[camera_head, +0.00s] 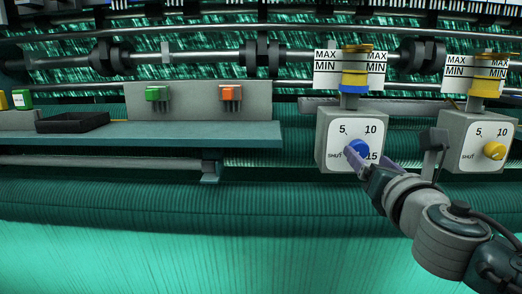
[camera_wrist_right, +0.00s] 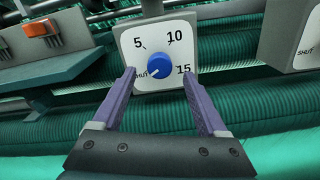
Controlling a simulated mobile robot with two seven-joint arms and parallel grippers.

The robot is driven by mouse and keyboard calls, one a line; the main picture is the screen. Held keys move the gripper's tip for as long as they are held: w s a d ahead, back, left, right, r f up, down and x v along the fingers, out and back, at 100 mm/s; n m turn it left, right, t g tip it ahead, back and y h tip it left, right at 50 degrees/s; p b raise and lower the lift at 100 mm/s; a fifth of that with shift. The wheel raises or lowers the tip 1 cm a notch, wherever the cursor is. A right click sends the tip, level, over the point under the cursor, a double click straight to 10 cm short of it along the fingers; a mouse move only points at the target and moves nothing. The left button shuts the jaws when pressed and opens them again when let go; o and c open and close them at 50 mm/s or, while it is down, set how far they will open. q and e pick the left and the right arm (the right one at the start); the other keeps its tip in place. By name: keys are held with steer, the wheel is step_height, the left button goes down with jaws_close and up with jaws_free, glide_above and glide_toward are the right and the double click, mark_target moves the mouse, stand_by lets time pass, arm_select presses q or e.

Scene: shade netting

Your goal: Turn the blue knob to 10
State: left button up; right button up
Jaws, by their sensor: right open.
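The blue knob (camera_head: 360,148) is on a pale dial box (camera_head: 336,125) marked SHUT, 5, 10 and 15. In the right wrist view the blue knob (camera_wrist_right: 160,64) is near the centre, and a pale mark on it points lower left, towards SHUT. My right gripper (camera_head: 357,161) is in front of the dial's lower part. In the right wrist view its purple fingers are spread wide, with the knob between and beyond their tips. I see no clear contact with the knob. My left gripper is not in view.
A second dial box with a yellow knob (camera_head: 494,151) stands to the right. MAX/MIN gauges sit above both boxes. A shelf (camera_head: 240,135) on the left holds a black tray (camera_head: 72,122), with green and orange switches behind. Green netting (camera_head: 180,250) fills the foreground.

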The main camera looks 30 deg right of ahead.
mark_target(360, 151)
steer(key=shift+b+x, duration=0.3)
steer(key=shift+x, duration=1.85)
steer(key=shift+c, duration=0.3)
jaws_close()
